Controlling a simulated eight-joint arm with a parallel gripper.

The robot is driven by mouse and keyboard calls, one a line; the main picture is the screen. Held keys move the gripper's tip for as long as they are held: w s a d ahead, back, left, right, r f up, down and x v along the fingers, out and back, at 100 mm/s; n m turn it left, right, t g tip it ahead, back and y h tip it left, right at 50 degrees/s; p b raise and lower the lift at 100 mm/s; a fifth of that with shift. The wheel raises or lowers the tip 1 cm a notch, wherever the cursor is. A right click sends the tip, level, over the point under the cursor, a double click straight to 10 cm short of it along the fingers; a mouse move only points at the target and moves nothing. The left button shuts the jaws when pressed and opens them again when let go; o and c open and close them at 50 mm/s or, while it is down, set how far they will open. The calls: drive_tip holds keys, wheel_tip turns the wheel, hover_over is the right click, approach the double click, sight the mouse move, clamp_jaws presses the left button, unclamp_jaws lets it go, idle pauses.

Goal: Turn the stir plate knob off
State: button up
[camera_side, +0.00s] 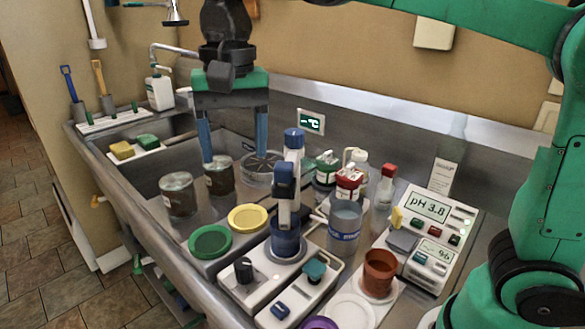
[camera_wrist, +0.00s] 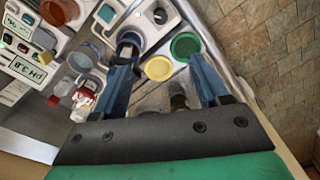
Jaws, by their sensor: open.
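The stir plate appears to be the white unit (camera_side: 262,287) at the front of the counter, with a blue vessel (camera_side: 286,242) on it. A black knob (camera_side: 243,270) stands on its left part, and a teal knob (camera_side: 315,269) and a blue knob (camera_side: 280,310) are to the right. I cannot tell the knobs' settings. The black knob also shows in the wrist view (camera_wrist: 160,16), at the top. My gripper (camera_side: 235,157) is open and empty, pointing down behind and left of the unit, well away from the knobs. Its blue fingers (camera_wrist: 160,62) are spread wide in the wrist view.
Green (camera_side: 210,241) and yellow (camera_side: 249,217) lids lie left of the unit. A clear beaker (camera_side: 344,222), a brown cup (camera_side: 379,272) and a pH meter (camera_side: 428,235) stand to the right. A tall blue-and-white device rises by the vessel.

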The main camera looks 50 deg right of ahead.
sight(243, 263)
drive_tip(key=f, duration=1.4)
drive_tip(key=a+f, duration=0.1)
drive_tip(key=f, duration=0.6)
drive_tip(key=shift+w+f, duration=0.15)
drive_tip(key=shift+c, duration=0.3)
clamp_jaws()
